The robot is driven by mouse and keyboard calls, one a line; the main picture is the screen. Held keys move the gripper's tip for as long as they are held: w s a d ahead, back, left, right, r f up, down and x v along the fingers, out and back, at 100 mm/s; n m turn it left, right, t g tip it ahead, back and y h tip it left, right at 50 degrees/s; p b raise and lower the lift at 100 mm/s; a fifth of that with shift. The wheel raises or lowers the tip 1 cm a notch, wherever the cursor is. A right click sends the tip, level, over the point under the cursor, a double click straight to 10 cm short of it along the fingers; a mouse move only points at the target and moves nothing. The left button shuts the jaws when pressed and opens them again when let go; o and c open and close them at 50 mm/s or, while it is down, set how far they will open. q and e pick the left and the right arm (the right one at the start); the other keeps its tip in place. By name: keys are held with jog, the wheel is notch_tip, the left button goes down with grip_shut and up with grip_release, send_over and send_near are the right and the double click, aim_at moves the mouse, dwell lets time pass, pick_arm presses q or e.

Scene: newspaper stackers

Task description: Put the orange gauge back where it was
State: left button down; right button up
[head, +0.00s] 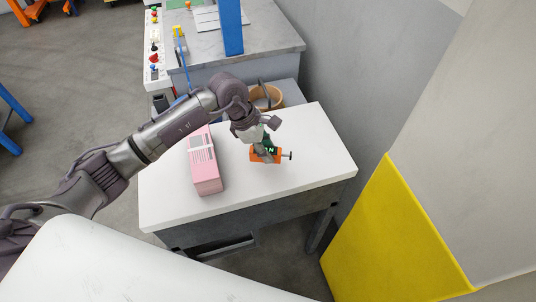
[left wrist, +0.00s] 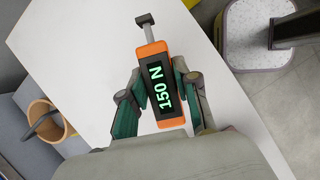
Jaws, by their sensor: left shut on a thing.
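Whether the gauge touches the table top cannot be told. My right gripper is not in view.
A pink box (head: 206,175) with a white label lies on the white table (head: 310,180), left of the gauge. A tan bucket (head: 268,97) stands behind the table. A yellow block (head: 400,240) stands at the right. The table's right side is clear.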

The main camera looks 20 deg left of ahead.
pick_arm(q)
jog(key=shift+d+f+p, duration=0.1)
jog(key=shift+f+p, duration=0.3)
jog(key=shift+f, duration=0.25)
notch_tip(320, 180, down, 2)
jog(key=shift+f+p, duration=0.15)
jog(key=shift+p, duration=0.2)
jog(key=shift+f, duration=0.2)
jog(key=shift+f+b, duration=0.25)
jog(key=shift+b, duration=0.05)
jog(key=c, duration=0.8)
grip_release()
jog(key=shift+r, duration=0.1)
jog(key=shift+c, duration=0.2)
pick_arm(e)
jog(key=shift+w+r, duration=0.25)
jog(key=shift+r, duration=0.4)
